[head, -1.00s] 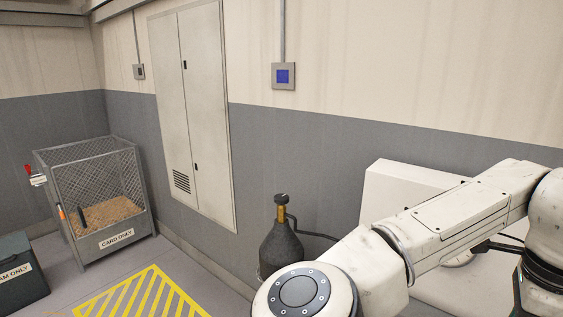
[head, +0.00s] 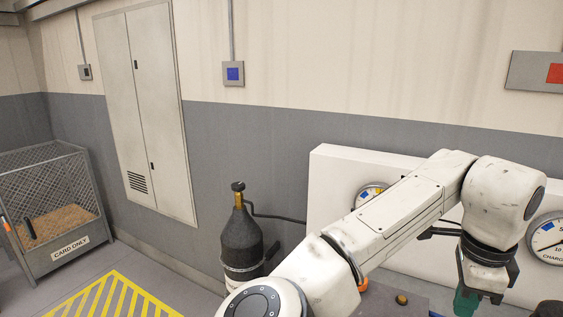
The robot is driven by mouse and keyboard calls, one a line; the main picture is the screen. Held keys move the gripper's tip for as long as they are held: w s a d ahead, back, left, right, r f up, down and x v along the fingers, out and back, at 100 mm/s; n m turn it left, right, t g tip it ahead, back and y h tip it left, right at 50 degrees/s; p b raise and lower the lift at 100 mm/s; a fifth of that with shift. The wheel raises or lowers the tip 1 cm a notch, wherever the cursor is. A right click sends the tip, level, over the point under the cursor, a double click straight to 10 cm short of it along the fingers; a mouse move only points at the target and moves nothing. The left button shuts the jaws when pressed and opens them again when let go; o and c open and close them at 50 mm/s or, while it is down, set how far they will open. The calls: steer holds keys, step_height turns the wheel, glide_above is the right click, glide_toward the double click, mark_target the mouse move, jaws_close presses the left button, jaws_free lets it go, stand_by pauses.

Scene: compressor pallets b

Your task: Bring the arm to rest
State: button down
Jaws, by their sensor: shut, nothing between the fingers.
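My white arm (head: 395,222) reaches from the bottom centre up to the right, and its wrist bends downward. My gripper (head: 482,292) hangs below the wrist at the lower right, shut and empty. It points down and its lower end is hard to make out near the bottom edge. A green thing (head: 466,304) shows beside it; I cannot tell whether they touch.
Behind the arm stands a white panel (head: 335,180) with round gauges (head: 546,238). A dark gas bottle (head: 242,240) stands left of the arm. A mesh cage marked CARD ONLY (head: 82,245) and yellow floor hatching (head: 112,298) are at left.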

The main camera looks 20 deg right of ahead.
steer(key=w+d+n+t+h, duration=0.1)
steer(key=d+n+t+h, duration=0.1)
steer(key=d+n+h, duration=0.55)
steer(key=w+a+f+n+t+y, duration=0.2)
steer(key=w+a+f+n+t, duration=0.2)
steer(key=a+f+n, duration=0.6)
steer(key=s+a+f+n+g+y, duration=0.1)
steer(key=s+a+f+n+y, duration=0.3)
steer(key=a+f, duration=0.3)
steer(key=s+a+f+n+y, duration=0.3)
steer(key=s+a+f+n, duration=0.1)
steer(key=a+f+n, duration=0.35)
steer(key=s+d+f+g+b, duration=0.1)
steer(key=s+f+g+b, duration=0.1)
steer(key=s+f+b, duration=0.3)
steer(key=s+f+m+g+b, duration=0.1)
steer(key=s+f+b, duration=0.4)
steer(key=f, duration=0.5)
steer(key=shift+s+d+f+g+h, duration=0.3)
steer(key=shift+d+f+g+h, duration=0.05)
steer(key=shift+g, duration=0.25)
